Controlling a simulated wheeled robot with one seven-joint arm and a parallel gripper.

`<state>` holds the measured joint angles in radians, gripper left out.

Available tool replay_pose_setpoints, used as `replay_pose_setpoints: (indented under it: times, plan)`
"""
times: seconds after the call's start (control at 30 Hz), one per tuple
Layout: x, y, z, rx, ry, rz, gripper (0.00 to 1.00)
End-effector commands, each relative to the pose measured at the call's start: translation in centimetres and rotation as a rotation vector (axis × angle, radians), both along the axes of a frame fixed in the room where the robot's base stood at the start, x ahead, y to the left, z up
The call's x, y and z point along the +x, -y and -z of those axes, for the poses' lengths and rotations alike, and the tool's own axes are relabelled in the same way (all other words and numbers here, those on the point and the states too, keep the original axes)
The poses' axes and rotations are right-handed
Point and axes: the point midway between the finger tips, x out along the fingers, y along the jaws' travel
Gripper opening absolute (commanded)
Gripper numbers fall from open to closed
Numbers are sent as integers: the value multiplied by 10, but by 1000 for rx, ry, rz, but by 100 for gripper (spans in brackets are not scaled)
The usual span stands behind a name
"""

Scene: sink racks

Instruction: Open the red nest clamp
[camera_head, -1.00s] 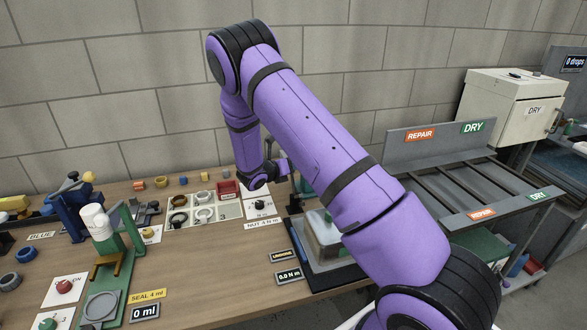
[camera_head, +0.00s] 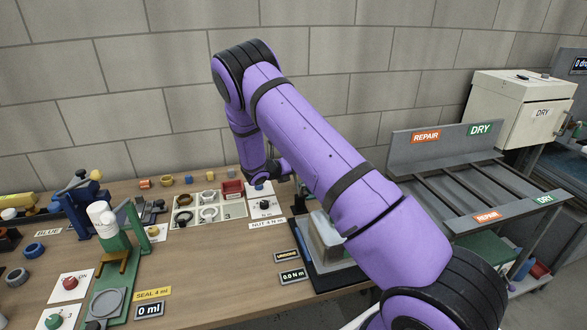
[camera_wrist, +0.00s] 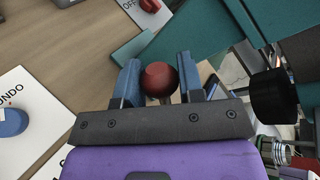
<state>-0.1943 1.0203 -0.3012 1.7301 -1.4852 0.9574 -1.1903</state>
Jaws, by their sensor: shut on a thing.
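In the wrist view, a dark red ball knob (camera_wrist: 159,79) sits between the two blue fingers of my gripper (camera_wrist: 160,80), which is shut on it. I take this knob to be the handle end of the red nest clamp; the rest of the clamp is hidden behind the gripper or not clearly told apart. In the head view my purple arm reaches over the bench and bends down near the back, and its bulk hides the gripper tips and the clamp.
A teal plate (camera_wrist: 200,32) lies close beyond the fingers. A white UNDO card with a blue knob (camera_wrist: 12,122) is at left, and a red OFF knob (camera_wrist: 150,5) at top. A black cylinder (camera_wrist: 274,95) is close on the right. The bench front (camera_head: 220,270) is mostly clear.

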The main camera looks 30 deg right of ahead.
Motion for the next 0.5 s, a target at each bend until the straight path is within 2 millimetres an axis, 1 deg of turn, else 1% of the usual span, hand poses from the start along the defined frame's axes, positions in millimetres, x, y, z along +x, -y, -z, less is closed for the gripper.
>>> replay_pose_setpoints:
  times: [0.23,0.27,0.3,0.37,0.5]
  plan:
    - [0,-2,2,5,-2,-3,0]
    - [0,-2,3,4,-3,-3,38]
    - [0,-2,3,4,-3,-3,47]
    - [0,-2,2,3,-2,-3,60]
    - [0,-1,2,3,-1,-2,60]
